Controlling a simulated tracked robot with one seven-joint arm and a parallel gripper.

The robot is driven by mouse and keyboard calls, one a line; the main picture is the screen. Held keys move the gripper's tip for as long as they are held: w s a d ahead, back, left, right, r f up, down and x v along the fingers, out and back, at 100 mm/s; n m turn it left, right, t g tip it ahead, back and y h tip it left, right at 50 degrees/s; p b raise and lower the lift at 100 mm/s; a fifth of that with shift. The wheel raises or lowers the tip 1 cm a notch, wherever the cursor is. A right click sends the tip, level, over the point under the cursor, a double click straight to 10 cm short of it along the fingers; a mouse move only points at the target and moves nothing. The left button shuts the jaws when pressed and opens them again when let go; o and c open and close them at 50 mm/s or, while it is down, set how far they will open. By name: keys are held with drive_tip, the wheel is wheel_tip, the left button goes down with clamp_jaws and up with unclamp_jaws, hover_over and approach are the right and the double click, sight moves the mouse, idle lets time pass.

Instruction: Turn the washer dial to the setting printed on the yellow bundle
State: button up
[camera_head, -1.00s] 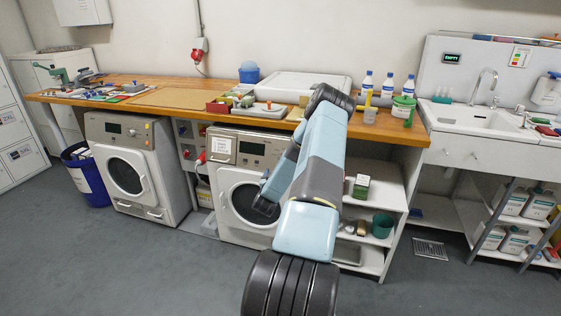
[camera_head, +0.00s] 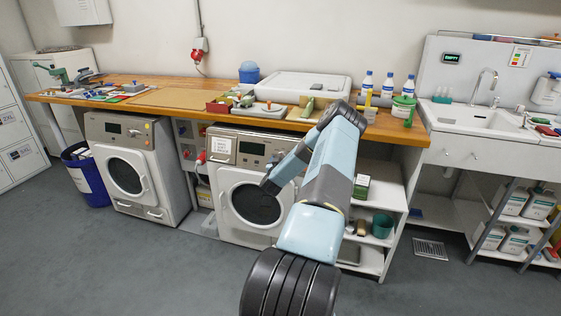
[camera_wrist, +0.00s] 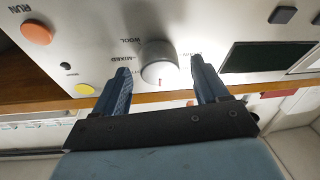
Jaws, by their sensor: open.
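The washer dial (camera_wrist: 160,63) is a round light-grey knob on a pale panel in the wrist view. Printed words around it include WOOL and MIXED, upside down; other labels are partly hidden, and I cannot read the pointer's setting. My gripper (camera_wrist: 162,80) is open, its two blue fingers on either side of the dial; I cannot tell whether they touch it. In the head view my gripper (camera_head: 268,184) is in front of the right washer (camera_head: 228,172), and my arm hides part of its panel. I cannot make out the yellow bundle.
An orange RUN button (camera_wrist: 37,32), a yellow button (camera_wrist: 84,88) and a dark display (camera_wrist: 252,57) flank the dial. A wooden counter (camera_head: 180,98) runs above the washers. An open shelf unit (camera_head: 385,205) stands right of my arm. The floor in front is clear.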

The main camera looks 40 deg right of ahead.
drive_tip(key=c, duration=1)
drive_tip(key=shift+a, duration=0.1)
drive_tip(key=shift+c, duration=0.2)
drive_tip(key=shift+w+a+m, duration=0.1)
drive_tip(key=shift+w+m, duration=0.1)
drive_tip(key=shift+m, duration=0.7)
drive_tip(key=shift+w+m+g+h, duration=0.1)
drive_tip(key=shift+m+g+h, duration=0.4)
drive_tip(key=shift+m, duration=1.05)
drive_tip(key=shift+s+m+g+h, duration=0.15)
drive_tip(key=shift+m+g, duration=0.55)
drive_tip(key=shift+m, duration=0.8)
drive_tip(key=shift+w+m+g+h, duration=0.15)
drive_tip(key=shift+m+g+h, duration=0.35)
drive_tip(key=shift+m, duration=1.05)
drive_tip(key=o, duration=1)
